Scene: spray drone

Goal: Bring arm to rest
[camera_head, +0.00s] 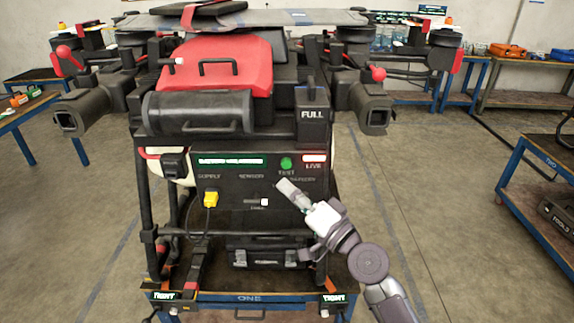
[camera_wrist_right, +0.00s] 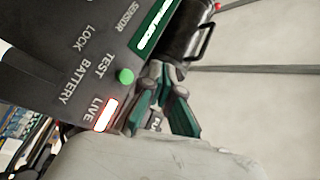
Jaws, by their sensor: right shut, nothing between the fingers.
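My right arm comes in from the lower right of the head view. Its gripper (camera_head: 284,184) is shut and empty in front of the drone's dark control panel (camera_head: 232,184), just below the green test button (camera_head: 286,163). In the right wrist view the dark and teal fingers (camera_wrist_right: 155,72) show near the panel. The green button (camera_wrist_right: 125,76) and the lit LIVE indicator (camera_wrist_right: 106,114) are beside them. I cannot tell whether the fingertips touch the panel. My left gripper is not in view.
A yellow plug (camera_head: 211,198) sits on the panel. A blue table (camera_head: 540,222) marked TWO stands at the right. Bare floor (camera_head: 430,190) lies between them.

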